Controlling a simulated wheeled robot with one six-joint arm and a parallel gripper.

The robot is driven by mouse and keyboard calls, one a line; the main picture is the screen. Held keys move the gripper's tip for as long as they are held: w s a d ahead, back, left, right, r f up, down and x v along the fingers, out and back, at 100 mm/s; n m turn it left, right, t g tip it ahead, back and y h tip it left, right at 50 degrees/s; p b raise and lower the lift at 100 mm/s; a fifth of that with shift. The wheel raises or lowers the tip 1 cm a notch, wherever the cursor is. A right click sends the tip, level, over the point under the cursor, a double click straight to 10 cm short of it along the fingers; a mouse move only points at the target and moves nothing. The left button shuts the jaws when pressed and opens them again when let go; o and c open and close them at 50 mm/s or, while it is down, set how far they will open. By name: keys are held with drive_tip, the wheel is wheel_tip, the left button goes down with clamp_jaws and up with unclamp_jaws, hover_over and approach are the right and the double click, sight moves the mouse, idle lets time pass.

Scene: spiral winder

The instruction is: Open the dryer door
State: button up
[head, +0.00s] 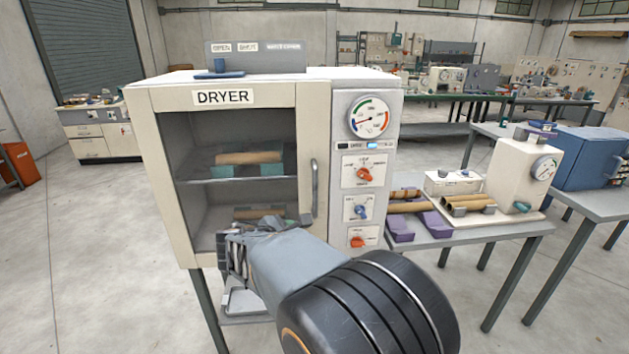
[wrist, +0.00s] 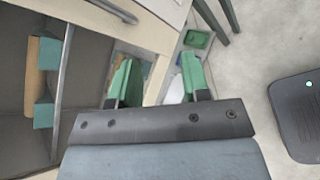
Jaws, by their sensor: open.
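The dryer (head: 345,85) is a cream cabinet on dark legs. Its door (head: 308,120) has a cream frame around a dark window and looks closed. A grey vertical bar handle (head: 315,188) is on the door's right side; it also shows at the top of the wrist view (wrist: 112,10). My gripper (head: 236,250) is low in front of the door, left of the handle and apart from it. In the wrist view its two green-tipped fingers (wrist: 160,78) are spread and hold nothing. The arm hides the door's lower right part in the head view.
A grey plate with OPEN and SHUT labels (head: 255,57) and a blue lever (head: 220,70) sit on top of the dryer. Dials and knobs (head: 363,175) are right of the door. A side table (head: 495,231) stands at right.

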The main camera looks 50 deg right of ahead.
sight(314, 180)
drive_tip(key=w+d+r+n+t+h, duration=0.1)
drive_tip(key=w+d+n, duration=0.1)
drive_tip(key=d, duration=0.4)
drive_tip(key=w+d+r+n+t+h+p, duration=0.1)
drive_tip(key=w+d+r+n+h, duration=0.1)
drive_tip(key=d, duration=0.4)
drive_tip(key=w+d+r+n+t+h+p, duration=0.1)
drive_tip(key=w+d+n+h, duration=0.1)
drive_tip(key=w+d+n, duration=0.2)
drive_tip(key=shift+w+d+r, duration=0.25)
drive_tip(key=shift+w+d, duration=0.85)
drive_tip(key=shift+d, duration=0.15)
clamp_jaws()
drive_tip(key=shift+a, duration=0.15)
